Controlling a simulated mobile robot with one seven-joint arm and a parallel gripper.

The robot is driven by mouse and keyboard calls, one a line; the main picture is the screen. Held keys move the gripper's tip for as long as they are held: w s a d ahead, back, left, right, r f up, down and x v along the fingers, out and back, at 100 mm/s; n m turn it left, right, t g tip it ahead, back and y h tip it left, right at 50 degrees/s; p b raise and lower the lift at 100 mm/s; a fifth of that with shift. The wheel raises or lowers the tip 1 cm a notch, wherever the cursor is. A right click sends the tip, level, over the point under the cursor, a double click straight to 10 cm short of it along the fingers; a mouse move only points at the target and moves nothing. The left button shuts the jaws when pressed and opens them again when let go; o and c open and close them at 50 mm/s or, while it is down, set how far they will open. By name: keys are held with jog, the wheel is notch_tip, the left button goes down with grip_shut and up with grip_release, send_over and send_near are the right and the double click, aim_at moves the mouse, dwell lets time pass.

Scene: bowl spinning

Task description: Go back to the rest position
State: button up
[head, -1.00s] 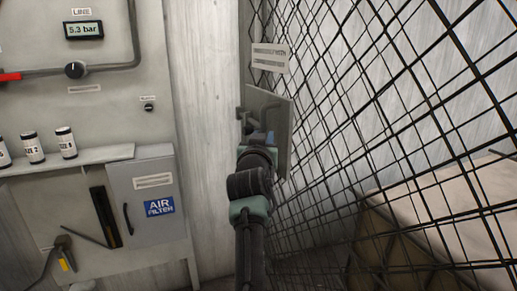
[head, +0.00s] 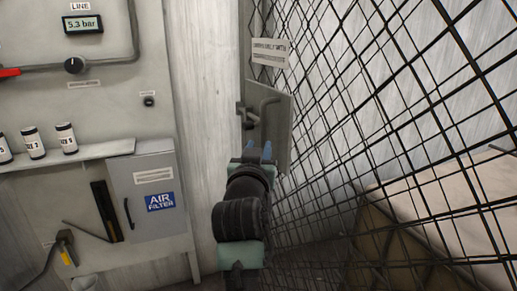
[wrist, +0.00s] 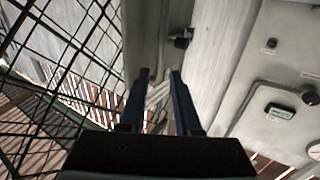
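My gripper (head: 259,151) is at the end of my arm in the middle of the head view, in front of a grey plate with a bent handle (head: 268,118) on the mesh gate. In the wrist view my gripper (wrist: 161,74) shows two blue fingers spread apart with nothing between them. It is open and appears to be clear of the handle, though the exact gap is hard to judge.
A wire mesh fence (head: 400,120) stands close on the right. On the left is a wall panel with a gauge display (head: 83,24), a shelf (head: 70,158) with several small canisters, and an air filter box (head: 150,195). A pale covered load (head: 460,205) lies behind the mesh.

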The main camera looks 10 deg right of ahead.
jog(key=s+a+r+n+t+y, duration=0.1)
jog(key=s+a+r+t+y, duration=0.15)
jog(key=s+r, duration=0.7)
jog(key=s+a+r+n+t+y, duration=0.1)
jog(key=s+a+r+t, duration=0.3)
jog(key=s+r, duration=0.55)
jog(key=s+a+r+n+t+y, duration=0.1)
jog(key=s+a+r+t+y, duration=0.2)
jog(key=s+r, duration=0.7)
notch_tip(320, 180, up, 13)
jog(key=h+p, duration=0.1)
jog(key=p, duration=1.4)
jog(key=shift+s, duration=0.45)
jog(key=shift+d+f+t+h, duration=0.1)
jog(key=shift+f+t+h, duration=0.1)
jog(key=shift+t+h, duration=0.05)
